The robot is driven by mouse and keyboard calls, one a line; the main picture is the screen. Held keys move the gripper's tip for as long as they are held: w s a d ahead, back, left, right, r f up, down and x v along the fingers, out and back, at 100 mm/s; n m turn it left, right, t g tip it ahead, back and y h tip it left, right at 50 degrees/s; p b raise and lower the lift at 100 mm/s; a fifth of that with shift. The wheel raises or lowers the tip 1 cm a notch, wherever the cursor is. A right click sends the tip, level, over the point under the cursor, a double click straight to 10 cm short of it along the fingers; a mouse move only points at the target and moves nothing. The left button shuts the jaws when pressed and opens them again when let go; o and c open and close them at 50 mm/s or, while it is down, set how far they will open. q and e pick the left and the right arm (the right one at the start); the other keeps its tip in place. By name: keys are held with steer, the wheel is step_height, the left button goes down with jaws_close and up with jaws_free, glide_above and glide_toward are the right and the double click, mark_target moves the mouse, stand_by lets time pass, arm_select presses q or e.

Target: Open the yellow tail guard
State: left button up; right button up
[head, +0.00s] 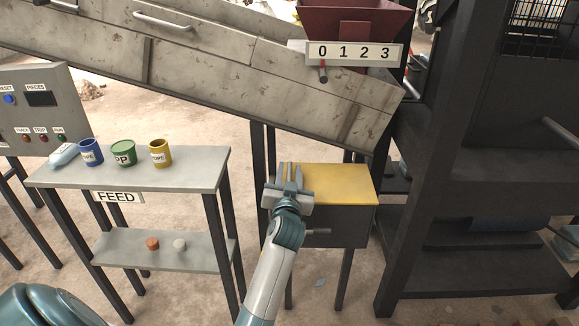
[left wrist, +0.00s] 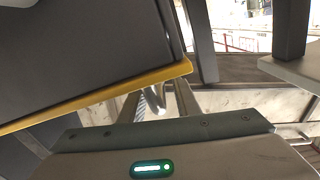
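The yellow tail guard (head: 340,184) shows in the head view as a flat yellow panel lying level on top of a dark box (head: 350,225), below the low end of the inclined chute. My left gripper (head: 290,177) is at the panel's left edge, with its two fingers pointing away from me and a gap between them. I cannot tell whether they touch the panel. In the left wrist view the yellow edge (left wrist: 105,98) runs slantwise beside the dark box wall, close to the fingers. My right gripper is not in view.
A grey FEED table (head: 195,176) with several cups stands to the left. The inclined chute (head: 215,75) and a red hopper (head: 350,20) with a 0123 plate are above. A dark frame (head: 415,190) stands close on the right. A small handle (head: 318,231) projects from the box front.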

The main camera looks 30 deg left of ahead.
arm_select(q)
steer(key=shift+w+a, duration=0.1)
steer(key=shift+w, duration=0.05)
steer(key=shift+r, duration=0.1)
jaws_close()
steer(key=shift+r, duration=0.15)
